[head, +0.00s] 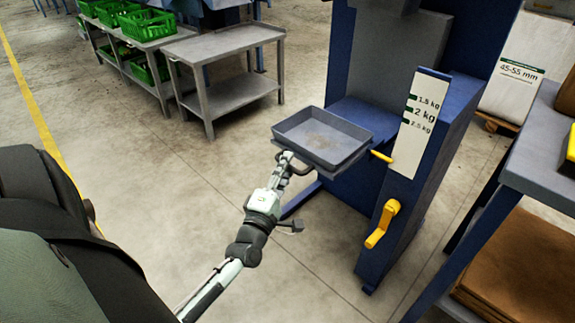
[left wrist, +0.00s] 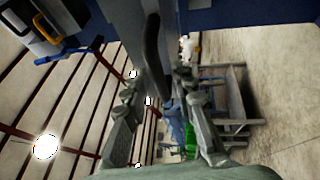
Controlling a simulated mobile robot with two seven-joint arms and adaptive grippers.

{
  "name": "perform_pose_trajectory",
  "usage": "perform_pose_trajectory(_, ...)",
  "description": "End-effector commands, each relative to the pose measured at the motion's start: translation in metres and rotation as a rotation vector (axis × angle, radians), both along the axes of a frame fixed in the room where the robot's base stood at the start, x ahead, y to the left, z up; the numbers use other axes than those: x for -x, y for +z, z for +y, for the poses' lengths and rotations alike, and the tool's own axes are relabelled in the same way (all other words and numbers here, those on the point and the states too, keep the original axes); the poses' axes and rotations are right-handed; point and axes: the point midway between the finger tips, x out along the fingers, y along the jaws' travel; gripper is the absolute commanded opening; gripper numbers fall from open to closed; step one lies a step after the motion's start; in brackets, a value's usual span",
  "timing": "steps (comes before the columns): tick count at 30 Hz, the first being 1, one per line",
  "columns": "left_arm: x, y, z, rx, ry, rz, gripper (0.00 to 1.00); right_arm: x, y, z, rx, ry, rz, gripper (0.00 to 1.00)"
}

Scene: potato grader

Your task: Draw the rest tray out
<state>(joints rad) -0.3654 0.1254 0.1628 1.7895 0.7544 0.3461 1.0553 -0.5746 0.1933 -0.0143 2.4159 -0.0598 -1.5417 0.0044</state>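My left gripper (head: 287,163) is at this handle. In the left wrist view, the dark handle bar (left wrist: 155,55) lies between the two fingers of my left gripper (left wrist: 157,80). The fingers look apart, with narrow gaps beside the bar; contact is hard to make out. My right gripper is not in view.
The blue machine (head: 437,140) carries a weight scale plate (head: 419,122), a yellow pointer (head: 381,156) and a yellow crank (head: 383,223). A blue-framed table (head: 545,165) stands at right. Grey tables (head: 222,43) with green crates (head: 147,25) stand behind. The floor before the tray is clear.

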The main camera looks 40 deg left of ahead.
Motion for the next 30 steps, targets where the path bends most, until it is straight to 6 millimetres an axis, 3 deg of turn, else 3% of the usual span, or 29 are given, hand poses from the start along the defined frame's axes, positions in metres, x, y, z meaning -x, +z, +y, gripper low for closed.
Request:
perform_pose_trajectory(9,0.000,0.001,0.000,-0.001,-0.001,-0.002,0.33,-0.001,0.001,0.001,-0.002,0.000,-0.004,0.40)
perform_pose_trajectory(13,0.009,-0.002,-0.003,-0.001,0.000,0.000,0.33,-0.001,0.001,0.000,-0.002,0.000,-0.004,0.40)
perform_pose_trajectory(24,0.079,-0.014,-0.026,-0.001,-0.001,0.002,0.33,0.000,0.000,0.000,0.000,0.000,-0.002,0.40)
perform_pose_trajectory(30,0.105,-0.018,-0.035,0.000,-0.001,0.000,0.33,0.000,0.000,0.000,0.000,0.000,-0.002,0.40)
